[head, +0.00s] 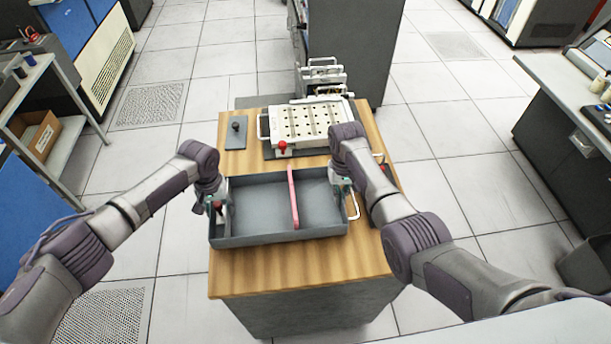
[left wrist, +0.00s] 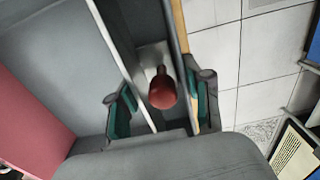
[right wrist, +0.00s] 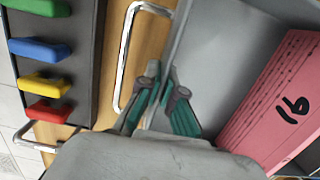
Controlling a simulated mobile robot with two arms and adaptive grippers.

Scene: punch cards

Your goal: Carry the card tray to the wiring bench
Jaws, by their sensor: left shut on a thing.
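The card tray (head: 320,232) is a long grey open box on a wood-topped cabinet (head: 290,275). A pink card block (head: 293,198) stands across its middle; the right wrist view shows a black handwritten mark on the block (right wrist: 285,110). My left gripper (head: 217,204) is at the tray's left end, shut on it, with a red knob (left wrist: 162,90) between the fingers. My right gripper (right wrist: 165,95) is at the right end, its fingers close together at the end wall, next to a wire handle (right wrist: 128,60). Whether they press on the wall is unclear. I cannot tell which surface is the wiring bench.
A white perforated device (head: 307,122) with a red knob stands behind the tray. A small dark plate with a knob (head: 236,132) lies left of it. Coloured grips (right wrist: 40,50) sit right of the tray. A bench (head: 560,75) stands right, a shelf unit (head: 60,165) left, with tiled floor between.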

